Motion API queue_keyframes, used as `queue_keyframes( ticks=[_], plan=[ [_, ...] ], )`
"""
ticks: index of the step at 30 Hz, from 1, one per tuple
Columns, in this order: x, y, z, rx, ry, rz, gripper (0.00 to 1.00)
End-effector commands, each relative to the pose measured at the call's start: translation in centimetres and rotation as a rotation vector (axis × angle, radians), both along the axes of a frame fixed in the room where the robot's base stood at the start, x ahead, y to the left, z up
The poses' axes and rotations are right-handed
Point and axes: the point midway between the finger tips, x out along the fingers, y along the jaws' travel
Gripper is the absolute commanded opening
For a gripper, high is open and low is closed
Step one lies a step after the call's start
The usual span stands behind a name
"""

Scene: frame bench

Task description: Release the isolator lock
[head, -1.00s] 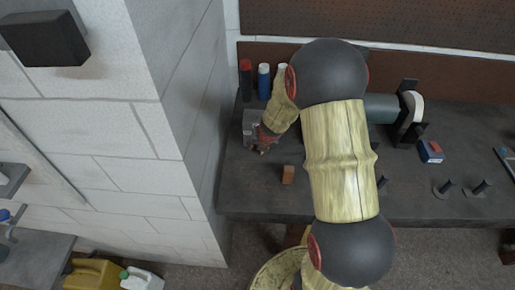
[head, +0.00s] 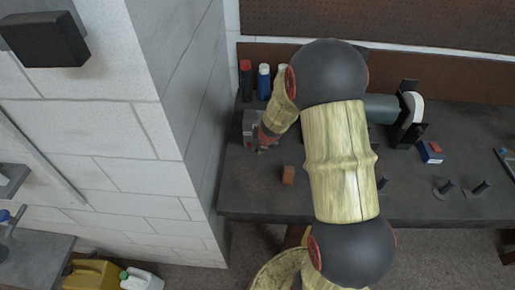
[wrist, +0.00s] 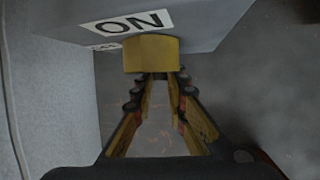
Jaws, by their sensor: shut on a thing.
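The isolator is a grey box (wrist: 215,22) with a white "ON" label at the top of the wrist view. A yellow block-shaped part (wrist: 151,53), which looks like the lock, sits just below the label. My gripper (wrist: 158,77) has its fingertips at this yellow part and is shut on it; the fingers stand some way apart. In the head view the grey box (head: 250,122) is at the left end of the bench, and my gripper (head: 261,148) is at its front. The exact contact of the fingertips is hard to make out.
A small brown block (head: 288,174) lies on the dark bench (head: 260,196) to the right of my gripper. Several spray cans, including a blue one (head: 264,82), stand behind. A white block wall (head: 160,140) is close on the left. A bench grinder (head: 411,110) stands right.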

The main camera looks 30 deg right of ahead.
Motion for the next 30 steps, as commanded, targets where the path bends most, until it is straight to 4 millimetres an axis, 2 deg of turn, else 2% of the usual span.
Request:
queue_keyframes(
  ticks=[7,15,18,28,29,30],
  plan=[
    [-0.1,-0.2,0.0,0.000,0.001,-0.001,0.00],
    [-2.4,-3.6,0.0,0.000,0.000,-0.005,0.00],
    [-2.9,-4.4,0.0,0.000,0.000,-0.003,0.00],
    [-3.1,-4.6,0.0,-0.002,0.000,-0.001,0.00],
    [-3.1,-4.6,0.0,-0.002,0.001,-0.002,0.16],
    [-3.1,-4.6,0.0,-0.002,0.001,-0.002,0.18]
  ],
)
